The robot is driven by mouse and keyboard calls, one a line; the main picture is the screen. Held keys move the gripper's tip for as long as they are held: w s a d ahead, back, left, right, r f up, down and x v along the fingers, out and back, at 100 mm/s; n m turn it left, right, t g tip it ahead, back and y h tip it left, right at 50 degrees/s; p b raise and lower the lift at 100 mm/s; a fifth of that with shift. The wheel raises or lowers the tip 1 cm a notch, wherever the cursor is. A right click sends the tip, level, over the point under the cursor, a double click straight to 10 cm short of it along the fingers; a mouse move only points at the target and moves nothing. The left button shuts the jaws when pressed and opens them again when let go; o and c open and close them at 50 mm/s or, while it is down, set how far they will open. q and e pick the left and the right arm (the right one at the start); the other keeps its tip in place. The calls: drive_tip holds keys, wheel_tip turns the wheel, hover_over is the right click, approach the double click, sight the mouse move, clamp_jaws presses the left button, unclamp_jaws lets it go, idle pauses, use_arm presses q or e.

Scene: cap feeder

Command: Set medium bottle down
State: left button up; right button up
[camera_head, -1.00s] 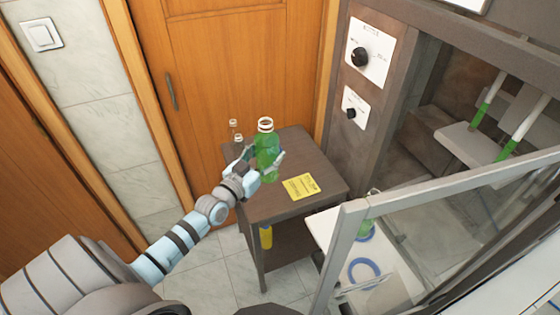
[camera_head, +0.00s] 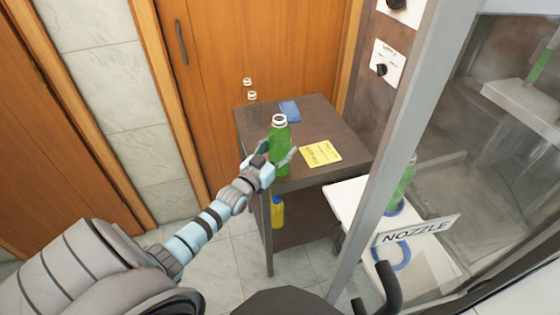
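The green bottle (camera_head: 280,146), with a white ring at its neck, is upright at the near left part of the dark side table (camera_head: 335,128). My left gripper (camera_head: 278,158) has its fingers around the bottle's body, one on each side, and appears shut on it. The bottle's base is partly hidden by the gripper, so I cannot tell whether it touches the tabletop. My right gripper is not in view.
A yellow note (camera_head: 321,153) and a blue item (camera_head: 289,110) lie on the table. Clear bottles (camera_head: 252,97) show at its back left. A yellow bottle (camera_head: 277,212) is underneath. A framed glass panel with a NOZZLE label (camera_head: 418,231) stands right; another green bottle (camera_head: 403,186) is behind it.

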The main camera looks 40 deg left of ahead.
use_arm(q)
wheel_tip(320, 180, down, 2)
drive_tip(key=shift+b, duration=0.35)
drive_tip(key=shift+r, duration=0.2)
drive_tip(key=shift+f, duration=0.2)
drive_tip(key=o, duration=1.7)
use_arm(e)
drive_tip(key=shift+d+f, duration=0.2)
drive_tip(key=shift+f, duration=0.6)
